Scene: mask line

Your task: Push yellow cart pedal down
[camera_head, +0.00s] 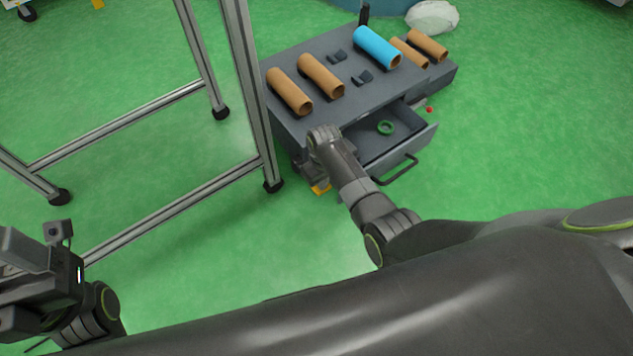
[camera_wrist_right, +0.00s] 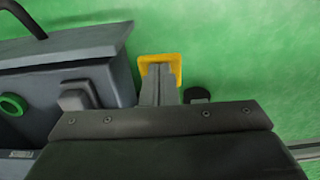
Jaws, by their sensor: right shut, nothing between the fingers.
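The yellow pedal (camera_head: 320,188) sits low at the front left corner of the grey cart (camera_head: 300,45), close to the floor. It also shows in the right wrist view (camera_wrist_right: 173,60), as a yellow square partly covered by my fingers. My right gripper (camera_head: 318,176) points down beside the cart corner, mostly hidden by its own wrist. In the wrist view its fingers (camera_wrist_right: 158,88) are shut and empty, with their tips over the pedal. I cannot tell whether they touch it. My left gripper (camera_head: 12,285) is at the lower left, far from the cart, its jaws unclear.
The cart's drawer (camera_head: 405,145) is pulled out, with a green ring (camera_head: 386,127) inside. Brown rolls (camera_head: 321,76) and a blue roll (camera_head: 377,47) lie on top. A metal frame (camera_head: 247,90) stands left of the cart. Green floor is open at right.

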